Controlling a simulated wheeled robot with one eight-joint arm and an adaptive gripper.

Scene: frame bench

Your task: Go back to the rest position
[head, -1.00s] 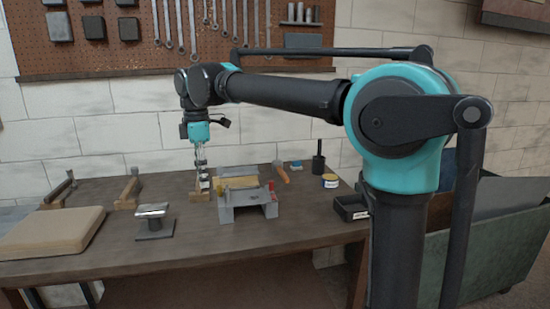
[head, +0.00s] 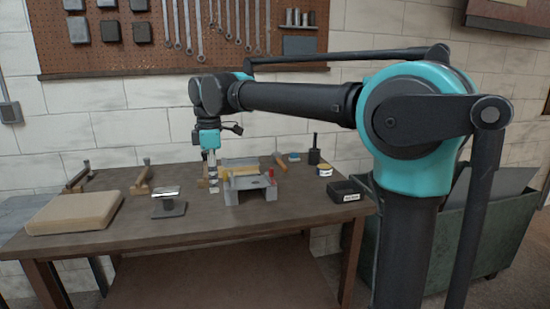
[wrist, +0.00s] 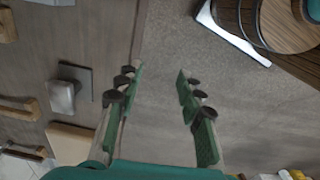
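My gripper (head: 212,172) hangs pointing down at the end of my outstretched arm. In the head view it appears in front of the back part of the workbench (head: 230,222), left of the grey fixture. In the wrist view my gripper (wrist: 158,82) is open, with its green-padded fingers apart and nothing between them. The bench edge runs below the fingers there, with grey floor to its right.
A grey fixture with a yellowish piece (head: 248,185), a small anvil (head: 168,203), a tan pad (head: 75,212) and a black bin (head: 347,191) stand on the bench. A green container (head: 485,235) stands right of it. A pegboard (head: 180,55) hangs behind.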

